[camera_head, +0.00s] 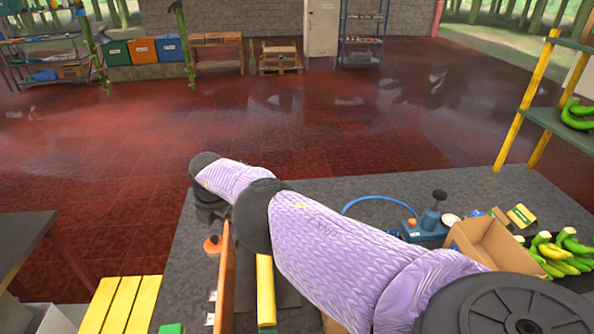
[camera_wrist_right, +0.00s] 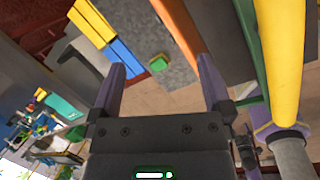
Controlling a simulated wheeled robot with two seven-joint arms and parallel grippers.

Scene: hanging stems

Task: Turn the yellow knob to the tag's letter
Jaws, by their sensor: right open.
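I cannot make out a yellow knob in either view. An orange round piece (camera_head: 213,244) sticks out at the left of an upright wooden board (camera_head: 226,275). Small white tags (camera_head: 211,296) sit below it; their letters are too small to read. My right gripper (camera_head: 208,212) is at the far end of my purple-sleeved arm, above the bench and near the board's far end. In the right wrist view its two fingers (camera_wrist_right: 162,88) are apart with nothing between them. My left gripper is not in view.
A yellow bar (camera_head: 265,290) runs beside the board. A blue device (camera_head: 425,228) with a hose, an open cardboard box (camera_head: 495,243) and bananas (camera_head: 560,255) occupy the bench's right side. A green block (camera_wrist_right: 158,62) lies beyond my fingers. The bench's far middle is clear.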

